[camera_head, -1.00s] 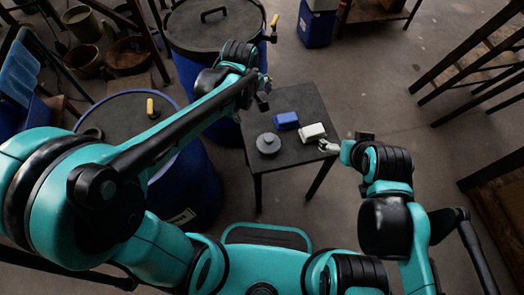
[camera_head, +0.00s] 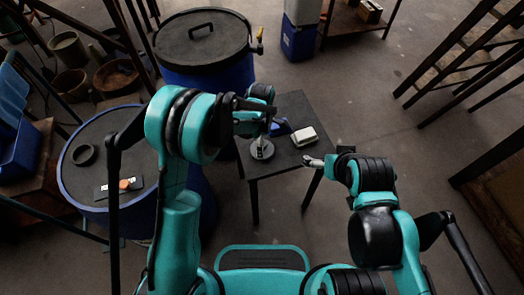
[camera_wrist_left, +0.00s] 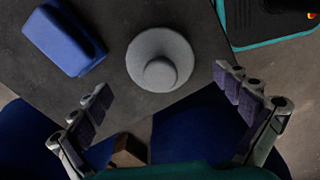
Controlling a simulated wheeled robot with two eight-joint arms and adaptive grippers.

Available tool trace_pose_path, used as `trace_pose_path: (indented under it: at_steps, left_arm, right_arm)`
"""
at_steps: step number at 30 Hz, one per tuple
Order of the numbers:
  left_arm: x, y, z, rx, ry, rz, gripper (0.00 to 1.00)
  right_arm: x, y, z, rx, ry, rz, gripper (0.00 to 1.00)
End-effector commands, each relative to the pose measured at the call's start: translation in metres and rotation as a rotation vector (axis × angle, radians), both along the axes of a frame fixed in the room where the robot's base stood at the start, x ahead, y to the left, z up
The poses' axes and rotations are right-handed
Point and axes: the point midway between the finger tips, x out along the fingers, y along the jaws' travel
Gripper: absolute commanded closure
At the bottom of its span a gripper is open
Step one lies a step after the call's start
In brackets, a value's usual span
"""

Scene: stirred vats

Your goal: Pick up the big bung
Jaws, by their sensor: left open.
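The big bung (camera_head: 262,150), a round grey disc with a raised knob, stands on the dark small table (camera_head: 285,162). In the left wrist view the bung (camera_wrist_left: 160,58) is at upper middle, its knob toward the camera. My left gripper (camera_head: 262,138) is over it in the head view. In the left wrist view my left gripper (camera_wrist_left: 166,95) is open, its fingers wide apart, with the bung beyond and between them, not gripped. My right gripper (camera_head: 312,160) is by the table's right edge; its finger opening is too small to tell.
A blue block (camera_head: 280,127) and a white block (camera_head: 304,136) lie beside the bung on the table. A blue vat with a dark lid (camera_head: 205,45) stands behind; another vat (camera_head: 68,190) stands left, carrying a dark ring (camera_head: 84,155) and an orange-knobbed plate (camera_head: 124,185).

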Motion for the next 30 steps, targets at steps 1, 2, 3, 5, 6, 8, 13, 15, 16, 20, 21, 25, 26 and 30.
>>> trace_pose_path:
  at_steps: [1, 2, 3, 5, 6, 8, 13, 15, 16, 20, 21, 25, 26, 30]
  left_arm:
    - [-0.001, 0.000, -0.013, 0.000, 0.000, 0.000, 0.00]
    - [-0.001, 0.000, -0.018, 0.000, 0.000, 0.000, 0.00]
    - [-0.001, 0.000, -0.024, 0.000, 0.000, 0.000, 0.00]
    - [-0.001, 0.000, -0.032, 0.000, 0.000, 0.000, 0.00]
    - [-0.001, 0.000, -0.035, 0.000, 0.000, 0.000, 0.00]
    - [-0.001, 0.000, -0.036, 0.000, -0.001, -0.001, 0.00]
    - [-0.001, 0.000, -0.034, 0.000, 0.000, -0.001, 0.00]
    - [-0.001, 0.000, -0.034, 0.000, -0.001, -0.001, 0.19]
    - [-0.001, 0.000, -0.034, 0.000, -0.001, -0.001, 0.26]
    - [-0.001, 0.000, -0.034, 0.000, -0.001, -0.001, 0.48]
    - [-0.001, 0.000, -0.034, 0.000, -0.001, -0.001, 0.48]
    - [-0.001, 0.000, -0.034, 0.000, -0.001, -0.001, 0.48]
    - [-0.001, 0.000, -0.034, 0.000, -0.001, -0.001, 0.48]
    - [-0.001, 0.000, -0.032, 0.000, -0.001, -0.001, 0.48]
  right_arm:
    - [0.000, 0.000, -0.009, 0.000, 0.000, 0.000, 0.07]
    - [0.000, 0.000, -0.013, 0.000, 0.000, 0.000, 0.07]
    - [0.000, 0.000, -0.015, 0.000, 0.000, 0.000, 0.07]
    - [0.000, 0.000, -0.018, 0.000, 0.000, 0.000, 0.07]
    - [0.000, 0.000, -0.019, 0.000, 0.000, 0.000, 0.07]
    - [0.000, 0.000, -0.019, 0.000, 0.000, 0.000, 0.07]
    - [0.000, 0.000, -0.017, 0.000, 0.000, 0.000, 0.07]
    - [0.000, 0.000, -0.017, 0.000, 0.000, 0.000, 0.07]
    - [0.000, 0.000, -0.017, 0.000, 0.000, 0.000, 0.07]
    - [0.000, 0.000, -0.017, 0.000, 0.000, 0.000, 0.07]
    - [0.000, 0.000, -0.017, 0.000, 0.000, 0.000, 0.07]
    - [0.000, 0.000, -0.017, 0.000, 0.000, 0.000, 0.07]
    - [0.000, 0.000, -0.018, 0.000, 0.000, 0.000, 0.07]
    - [0.000, 0.000, -0.016, 0.000, 0.000, 0.000, 0.07]
